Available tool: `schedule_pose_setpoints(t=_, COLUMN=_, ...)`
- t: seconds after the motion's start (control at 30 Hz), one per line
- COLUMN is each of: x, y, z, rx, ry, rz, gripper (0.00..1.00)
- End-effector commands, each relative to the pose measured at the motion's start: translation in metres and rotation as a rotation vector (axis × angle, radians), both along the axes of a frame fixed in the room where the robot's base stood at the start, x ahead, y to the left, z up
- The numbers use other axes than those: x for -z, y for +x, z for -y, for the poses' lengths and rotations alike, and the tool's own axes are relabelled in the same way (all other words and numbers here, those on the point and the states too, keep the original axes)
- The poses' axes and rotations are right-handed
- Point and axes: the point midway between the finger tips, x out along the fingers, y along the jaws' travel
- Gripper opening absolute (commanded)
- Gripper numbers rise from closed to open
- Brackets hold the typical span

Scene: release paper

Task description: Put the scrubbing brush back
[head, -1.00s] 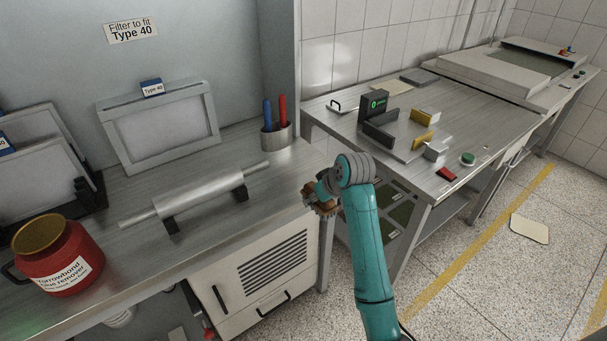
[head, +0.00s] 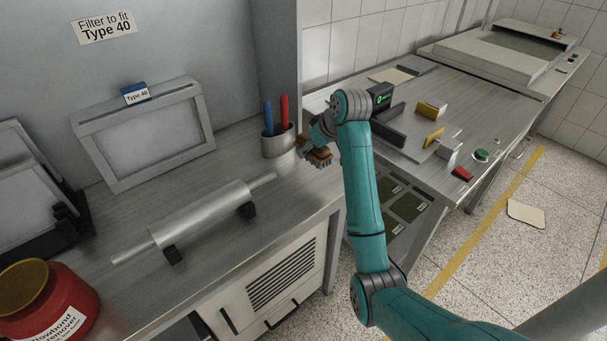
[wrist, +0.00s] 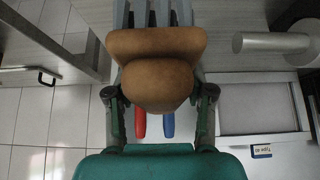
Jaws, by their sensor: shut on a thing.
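The scrubbing brush (wrist: 155,82) is a brown, rounded wooden block with a wider end, seen from close up in the wrist view. My gripper (wrist: 160,98) is shut on it, with one finger at each side. In the head view the brush (head: 318,157) shows small and brown below my wrist. There it appears just right of the metal cup and near the right end of the left bench.
The metal cup (head: 277,146) holds a blue and a red handle. A roller (head: 200,215) lies on stands on the left bench, with a framed filter (head: 150,135) behind it. A red jar (head: 45,305) stands front left. The right bench (head: 465,100) carries a fixture with blocks and buttons.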

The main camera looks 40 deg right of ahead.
Motion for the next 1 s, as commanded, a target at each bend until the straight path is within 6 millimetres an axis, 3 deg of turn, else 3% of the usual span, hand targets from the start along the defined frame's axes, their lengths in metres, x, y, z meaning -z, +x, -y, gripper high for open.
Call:
schedule_pose_setpoints(t=0.3, x=0.051, y=-0.001, z=0.0, rx=0.0, ry=0.001, rz=-0.003, gripper=0.2)
schedule_pose_setpoints(t=0.57, x=0.069, y=0.0, z=0.0, rx=0.0, ry=0.001, rz=-0.002, gripper=0.2)
schedule_pose_setpoints(t=0.8, x=0.098, y=0.0, z=0.0, rx=0.0, ry=0.0, rz=-0.002, gripper=0.2)
schedule_pose_setpoints(t=1.0, x=0.098, y=0.0, z=0.0, rx=0.0, ry=0.0, rz=0.0, gripper=0.2)
